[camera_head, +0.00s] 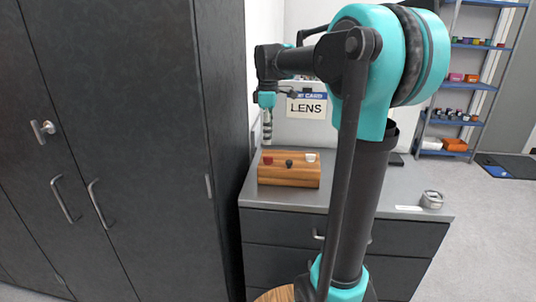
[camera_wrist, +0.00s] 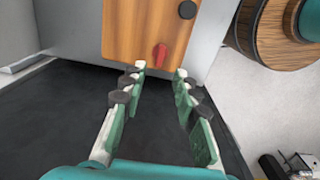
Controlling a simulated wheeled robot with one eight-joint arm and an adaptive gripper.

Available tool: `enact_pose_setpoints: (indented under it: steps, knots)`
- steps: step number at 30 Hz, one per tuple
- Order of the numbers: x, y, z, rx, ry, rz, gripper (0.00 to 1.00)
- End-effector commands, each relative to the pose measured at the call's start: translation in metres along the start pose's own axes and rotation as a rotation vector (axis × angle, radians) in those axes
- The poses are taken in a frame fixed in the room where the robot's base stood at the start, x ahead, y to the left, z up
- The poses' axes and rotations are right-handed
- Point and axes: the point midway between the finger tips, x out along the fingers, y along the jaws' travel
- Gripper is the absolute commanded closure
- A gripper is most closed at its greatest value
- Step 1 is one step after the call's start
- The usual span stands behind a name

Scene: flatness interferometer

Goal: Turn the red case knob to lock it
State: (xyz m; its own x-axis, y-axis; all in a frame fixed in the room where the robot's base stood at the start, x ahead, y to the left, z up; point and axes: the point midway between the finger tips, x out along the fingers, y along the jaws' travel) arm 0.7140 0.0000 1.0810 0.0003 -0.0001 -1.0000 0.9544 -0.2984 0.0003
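The wooden case (camera_head: 289,178) sits on the grey counter at the foot of the wall. Its red knob (camera_head: 267,160) is at the left end, with a black knob (camera_head: 289,163) in the middle and a small white part (camera_head: 311,157) at the right. In the wrist view, the red knob (camera_wrist: 160,53) shows just beyond my fingertips, between them sideways. My gripper (camera_wrist: 160,72) is open and empty, with a clear gap between the fingers. In the head view, my gripper (camera_head: 267,138) points down above the red knob.
Tall dark cabinets (camera_head: 110,150) stand close on the left. A LENS sign (camera_head: 307,106) is on the wall behind the case. A round glass-like item (camera_head: 432,199) sits on the counter's right end. A blue shelf rack (camera_head: 465,85) stands at the far right.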

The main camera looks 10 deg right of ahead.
Motion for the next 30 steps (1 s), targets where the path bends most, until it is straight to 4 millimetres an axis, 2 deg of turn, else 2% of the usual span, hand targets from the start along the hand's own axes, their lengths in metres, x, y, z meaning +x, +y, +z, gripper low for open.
enact_pose_setpoints:
  steps: [6, 12, 18, 25, 30]
  knots:
    - [0.042, 0.000, 0.000, 0.000, 0.000, 0.000, 0.70]
    - [0.066, 0.000, 0.000, 0.000, 0.000, 0.000, 0.70]
    - [0.075, 0.000, 0.000, 0.000, 0.000, 0.000, 0.70]
    - [0.075, 0.000, 0.000, 0.000, 0.000, 0.000, 0.70]
    - [0.075, 0.000, 0.000, 0.001, 0.000, 0.000, 0.91]
